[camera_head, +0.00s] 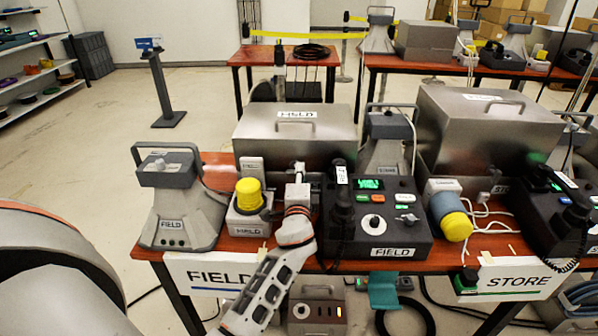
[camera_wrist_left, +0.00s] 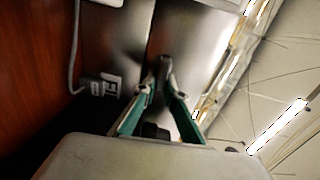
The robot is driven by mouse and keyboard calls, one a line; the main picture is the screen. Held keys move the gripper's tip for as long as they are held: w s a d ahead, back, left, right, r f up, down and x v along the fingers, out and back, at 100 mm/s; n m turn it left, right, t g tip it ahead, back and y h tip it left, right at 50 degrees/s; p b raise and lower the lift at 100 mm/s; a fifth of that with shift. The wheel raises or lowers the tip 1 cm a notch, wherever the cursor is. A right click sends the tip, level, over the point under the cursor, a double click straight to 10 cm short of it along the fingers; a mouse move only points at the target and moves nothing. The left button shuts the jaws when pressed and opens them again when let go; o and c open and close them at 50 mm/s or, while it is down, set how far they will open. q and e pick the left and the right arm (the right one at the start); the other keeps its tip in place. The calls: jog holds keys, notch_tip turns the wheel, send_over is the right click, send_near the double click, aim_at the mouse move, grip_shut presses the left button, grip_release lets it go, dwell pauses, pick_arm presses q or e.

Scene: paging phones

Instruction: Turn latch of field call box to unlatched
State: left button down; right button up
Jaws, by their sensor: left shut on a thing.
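The field call box is a grey metal box (camera_head: 262,134) with a FIELD label and a lid handle, at the back of the near table. Its front face fills much of the wrist view (camera_wrist_left: 188,42). My left gripper (camera_head: 299,172) is at the front of this box. In the wrist view its two green-edged fingers (camera_wrist_left: 161,88) close together on a small dark latch (camera_wrist_left: 163,66) on the box face. The latch is mostly hidden by the fingers, and its exact angle cannot be told. My right gripper is not in view.
A black FIELD phone console (camera_head: 402,236) is right of my left arm. A yellow-capped beacon (camera_head: 249,194) and a grey FIELD speaker (camera_head: 181,215) stand left of it. The STORE set (camera_head: 468,108) fills the table's right side. The floor at left is mostly clear.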

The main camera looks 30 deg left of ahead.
pick_arm(q)
jog(key=shift+m, duration=0.3)
dwell(0.4)
jog(key=c, duration=2.1)
grip_release()
jog(key=v, duration=1.2)
